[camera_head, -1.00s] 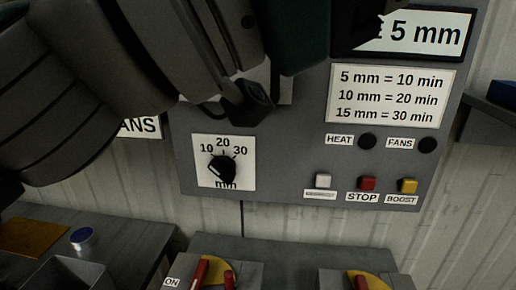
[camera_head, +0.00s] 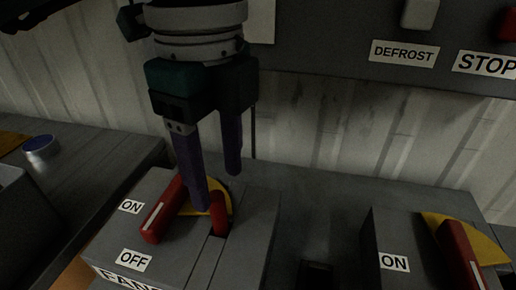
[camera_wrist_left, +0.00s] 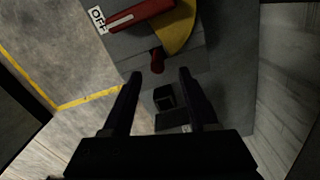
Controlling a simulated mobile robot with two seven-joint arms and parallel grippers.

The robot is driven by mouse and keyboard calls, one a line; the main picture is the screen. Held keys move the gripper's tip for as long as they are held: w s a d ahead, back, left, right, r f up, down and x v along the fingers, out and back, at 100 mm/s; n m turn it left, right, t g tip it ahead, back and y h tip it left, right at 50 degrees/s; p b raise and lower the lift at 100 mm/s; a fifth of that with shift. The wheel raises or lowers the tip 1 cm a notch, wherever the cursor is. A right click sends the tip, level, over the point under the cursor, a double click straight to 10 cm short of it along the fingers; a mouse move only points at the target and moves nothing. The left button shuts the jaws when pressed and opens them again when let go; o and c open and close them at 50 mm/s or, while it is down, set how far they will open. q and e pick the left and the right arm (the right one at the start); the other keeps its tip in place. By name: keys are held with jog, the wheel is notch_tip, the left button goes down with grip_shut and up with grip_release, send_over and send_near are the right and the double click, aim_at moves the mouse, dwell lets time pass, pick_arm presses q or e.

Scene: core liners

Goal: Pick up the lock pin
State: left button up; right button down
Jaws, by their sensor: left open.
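The small red peg (camera_head: 219,212), which looks like the lock pin, stands in a slot on the grey switch box marked ON, OFF and FANS (camera_head: 150,262). It also shows in the left wrist view (camera_wrist_left: 157,60), just beyond and between the fingertips. A red lever (camera_head: 163,208) with a white stripe lies beside it over a yellow plate (camera_head: 222,190). My left gripper (camera_head: 217,188) is open and empty, pointing down over the box, its near finger partly hiding the plate. Whether a finger touches the pin I cannot tell. My right gripper is out of view.
A second switch box (camera_head: 385,235) with a red lever stands to the right. A grey control panel with DEFROST (camera_head: 404,53) and STOP labels hangs on the wall behind. A bench with a blue-topped can (camera_head: 40,148) is at the left.

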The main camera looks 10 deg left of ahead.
aim_at(215, 195)
pick_arm(q)
jog(key=f, duration=0.6)
jog(key=shift+s+a, duration=0.1)
jog(key=shift+a, duration=0.15)
jog(key=shift+c, duration=0.2)
grip_shut()
